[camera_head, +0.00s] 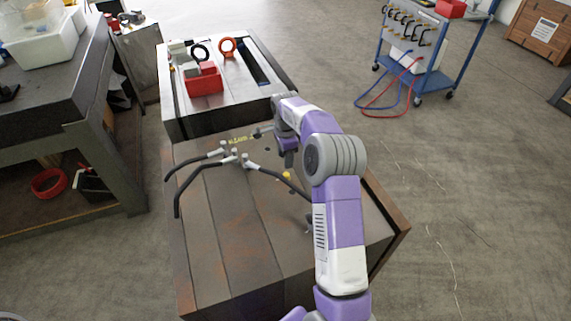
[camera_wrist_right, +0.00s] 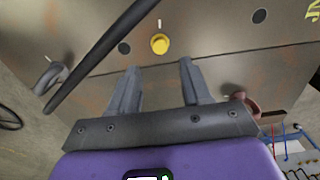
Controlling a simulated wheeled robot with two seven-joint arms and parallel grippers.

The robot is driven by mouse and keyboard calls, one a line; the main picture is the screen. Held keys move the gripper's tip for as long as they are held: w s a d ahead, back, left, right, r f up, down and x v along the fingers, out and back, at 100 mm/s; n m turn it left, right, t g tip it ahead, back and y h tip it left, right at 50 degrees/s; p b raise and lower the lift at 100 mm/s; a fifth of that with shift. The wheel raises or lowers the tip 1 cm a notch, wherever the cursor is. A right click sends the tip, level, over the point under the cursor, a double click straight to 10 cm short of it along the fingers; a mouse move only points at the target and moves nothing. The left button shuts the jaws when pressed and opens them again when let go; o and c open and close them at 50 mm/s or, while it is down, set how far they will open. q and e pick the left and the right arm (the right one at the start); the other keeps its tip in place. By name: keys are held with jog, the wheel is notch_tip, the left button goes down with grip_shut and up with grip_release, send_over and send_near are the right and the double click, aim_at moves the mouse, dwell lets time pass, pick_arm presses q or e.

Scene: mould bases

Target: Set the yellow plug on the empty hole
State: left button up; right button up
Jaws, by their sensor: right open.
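The yellow plug (camera_head: 287,176) is on the flat top of the mould base (camera_head: 245,235), left of my right arm. Whether the plug is seated in a hole or only rests there, I cannot tell. My right gripper (camera_wrist_right: 156,76) is open, its fingers straddling empty space just short of the plug. In the head view the right gripper (camera_head: 289,158) is small and partly hidden by my arm. My left gripper is out of view.
Black hoses with pale fittings (camera_head: 235,158) lie across the block; one hose (camera_wrist_right: 100,55) passes close left of the plug. A red bin (camera_head: 203,79) and rings stand on the block behind. A blue trolley (camera_head: 420,75) is at the back right. The block's front left is clear.

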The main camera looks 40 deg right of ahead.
jog(key=shift+r+p, duration=0.4)
jog(key=shift+r, duration=1.5)
